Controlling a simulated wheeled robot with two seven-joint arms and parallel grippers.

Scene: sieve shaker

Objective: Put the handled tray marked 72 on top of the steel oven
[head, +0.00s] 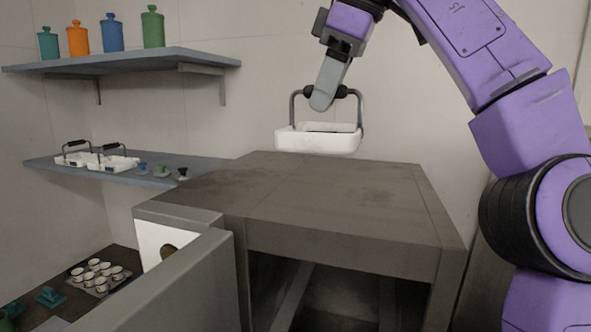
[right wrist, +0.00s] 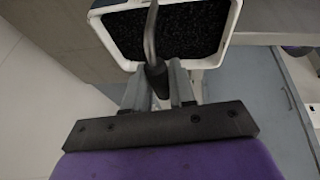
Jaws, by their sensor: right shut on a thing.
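My right gripper (head: 322,98) is shut on the dark grip of an upright grey handle of a white tray (head: 318,142). The tray hangs level at the back edge of the steel oven's top (head: 330,190); I cannot tell whether there is a gap under it. In the right wrist view, the fingers (right wrist: 158,92) close on the handle, and the tray (right wrist: 232,40) holds dark granular material. No number is readable on it. The oven's top is bare, and its front is open below. My left gripper is not in view.
Two more white handled trays (head: 75,157) (head: 118,162) and small items stand on the lower wall shelf (head: 205,166). Coloured canisters (head: 153,27) stand on the upper shelf (head: 120,60). An open oven door (head: 170,285) juts forward at left. Several white cups (head: 103,268) sit lower left.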

